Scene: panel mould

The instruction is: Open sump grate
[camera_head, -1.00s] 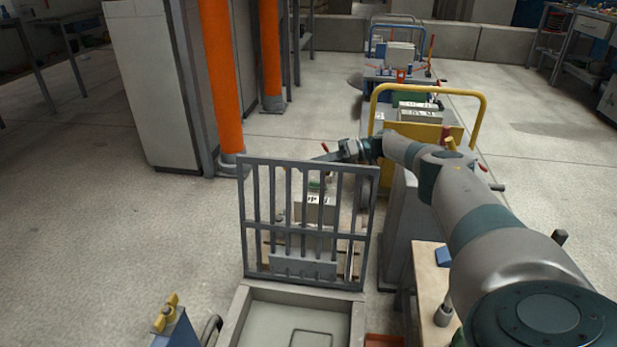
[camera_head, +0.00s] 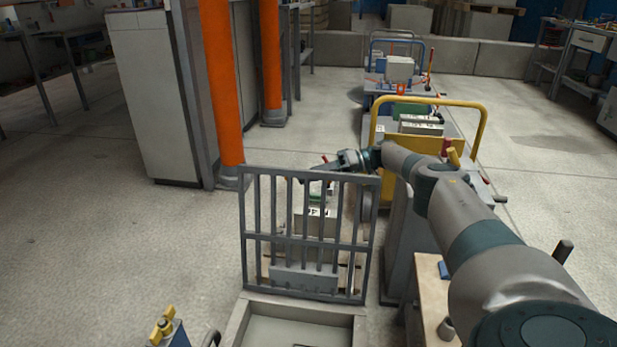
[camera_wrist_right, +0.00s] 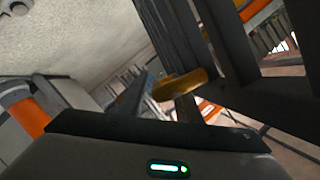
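The sump grate (camera_head: 305,241), a grey barred frame, stands upright at the far edge of the sump's pale rim (camera_head: 237,322). Below it, the sump opening shows at the bottom of the head view. My right gripper (camera_head: 312,177) is at the top bar of the grate, near its middle and right part. Its fingers are small and partly hidden there, so I cannot tell if they grip the bar. The right wrist view shows dark bars (camera_wrist_right: 232,45) close up at the right. My left gripper is not in view.
A yellow-handled cart (camera_head: 480,130) stands beyond my right arm. Orange posts (camera_head: 218,85) and a grey cabinet (camera_head: 150,95) are at the back left. The floor at left is clear.

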